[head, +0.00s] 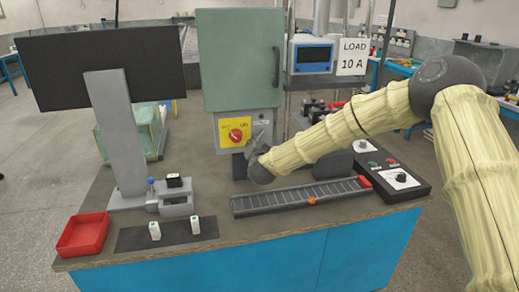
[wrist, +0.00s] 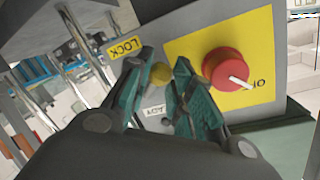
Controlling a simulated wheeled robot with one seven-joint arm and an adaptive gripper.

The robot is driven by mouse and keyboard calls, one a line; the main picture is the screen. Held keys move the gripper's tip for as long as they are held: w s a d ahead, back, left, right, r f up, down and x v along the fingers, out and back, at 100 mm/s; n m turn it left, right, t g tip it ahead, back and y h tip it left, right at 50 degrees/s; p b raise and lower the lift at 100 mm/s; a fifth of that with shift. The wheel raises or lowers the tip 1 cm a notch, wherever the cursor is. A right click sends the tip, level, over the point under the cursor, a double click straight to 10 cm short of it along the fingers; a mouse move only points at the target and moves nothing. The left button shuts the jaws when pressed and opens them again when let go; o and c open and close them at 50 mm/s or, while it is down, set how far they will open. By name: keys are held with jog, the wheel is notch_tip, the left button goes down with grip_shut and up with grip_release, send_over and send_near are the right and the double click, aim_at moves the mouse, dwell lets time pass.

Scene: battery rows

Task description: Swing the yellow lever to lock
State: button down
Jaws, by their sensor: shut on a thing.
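A yellow LOCK label (wrist: 125,47) is on the grey panel, up and left of the knob. A white label (wrist: 154,111), partly covered and apparently reading READY, lies below the knob. In the head view, my gripper (head: 260,138) is at the grey box's right side, mostly hidden by my arm, and the lever cannot be made out.
A red rotary switch (head: 236,134) on a yellow plate is close beside my gripper; it also shows in the wrist view (wrist: 222,67). A green cabinet (head: 238,60) stands above. A slotted rail (head: 300,196), a black control box (head: 400,180) and a red tray (head: 83,234) are on the bench.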

jog(key=shift+a+r+m+y+b, duration=0.25)
jog(key=shift+r+m, duration=0.25)
jog(key=shift+m, duration=0.35)
jog(key=shift+a+r+m+y+b, duration=0.15)
jog(key=shift+r+m+b, duration=0.25)
jog(key=shift+m, duration=0.45)
jog(key=shift+d+r, duration=0.1)
jog(key=c, duration=1.2)
grip_release()
jog(key=shift+d, duration=0.1)
jog(key=shift+c, duration=0.2)
jog(key=v, duration=1.2)
jog(key=shift+r, duration=0.15)
